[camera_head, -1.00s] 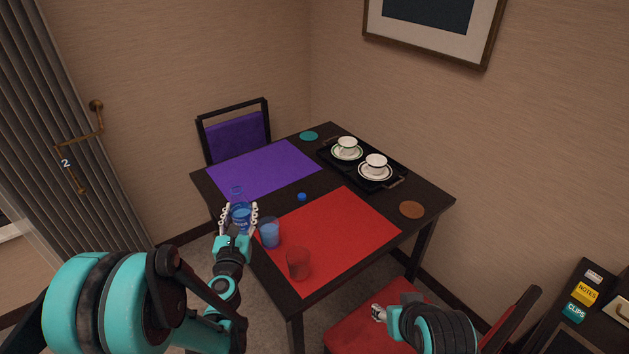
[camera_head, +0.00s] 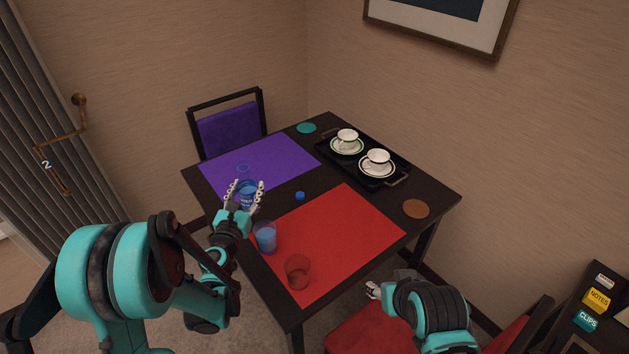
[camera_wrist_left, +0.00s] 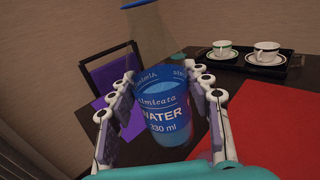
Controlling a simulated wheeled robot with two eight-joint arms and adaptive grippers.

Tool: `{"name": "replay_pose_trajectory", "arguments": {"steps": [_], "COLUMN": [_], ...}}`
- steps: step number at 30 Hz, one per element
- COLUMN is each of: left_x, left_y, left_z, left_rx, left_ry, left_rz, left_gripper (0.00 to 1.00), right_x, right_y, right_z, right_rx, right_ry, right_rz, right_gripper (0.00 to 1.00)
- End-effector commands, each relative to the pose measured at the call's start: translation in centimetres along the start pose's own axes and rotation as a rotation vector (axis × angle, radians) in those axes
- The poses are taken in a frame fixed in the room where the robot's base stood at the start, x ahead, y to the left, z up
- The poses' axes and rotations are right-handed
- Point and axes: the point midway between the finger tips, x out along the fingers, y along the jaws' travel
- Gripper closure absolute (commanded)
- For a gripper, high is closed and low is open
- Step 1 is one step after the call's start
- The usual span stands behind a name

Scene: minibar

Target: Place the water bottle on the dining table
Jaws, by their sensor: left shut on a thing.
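The water bottle (camera_head: 247,193) is clear with a blue label, and its open neck shows above my gripper. My left gripper (camera_head: 244,196) is shut on the bottle at the near left side of the dining table (camera_head: 350,187). In the left wrist view the bottle (camera_wrist_left: 162,112) stands between the fingers, its "WATER 330 ml" label facing me, tilted a little. Whether its base touches the table is hidden. My right gripper (camera_head: 373,290) is low at the front, near the red chair; its fingers are small and partly hidden by the arm.
A blue glass (camera_head: 265,237) and a red glass (camera_head: 298,271) stand on the red mat (camera_head: 340,240). A purple mat (camera_head: 280,165) lies behind. A blue cap (camera_head: 300,196) lies between the mats. A black tray (camera_head: 398,182) holds two cups on saucers. Teal (camera_head: 306,128) and brown coasters (camera_head: 416,209) lie near the edges.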

Motion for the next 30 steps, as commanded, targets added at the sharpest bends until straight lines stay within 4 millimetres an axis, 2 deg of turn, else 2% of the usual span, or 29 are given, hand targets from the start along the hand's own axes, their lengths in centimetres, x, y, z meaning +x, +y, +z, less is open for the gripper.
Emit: {"name": "replay_pose_trajectory", "arguments": {"steps": [10,15,20,26,30], "left_x": [3.5,4.0,3.8,3.8,4.0], "left_y": [-2.8,-4.2,-4.8,-4.4,-2.0], "left_z": [0.2,-0.1,-0.4,-1.0,-2.6], "left_rx": [0.0,0.0,0.001,0.001,0.001], "left_ry": [0.001,-0.001,-0.002,-0.003,-0.003], "left_rz": [-0.3,-0.479,-0.573,-0.596,-0.592], "left_gripper": [0.93,0.93,0.93,0.93,0.93], "right_x": [-2.3,-3.4,-3.9,-3.6,-2.9], "right_y": [0.0,0.0,0.0,0.0,0.0], "right_z": [-1.7,-2.5,-2.8,-2.6,-2.1], "right_rx": [0.0,0.0,0.0,0.0,0.0], "right_ry": [0.0,0.0,0.0,0.0,0.0], "right_rz": [0.0,0.0,0.0,0.0,0.0], "right_gripper": [0.54,0.54,0.54,0.54,0.54]}}
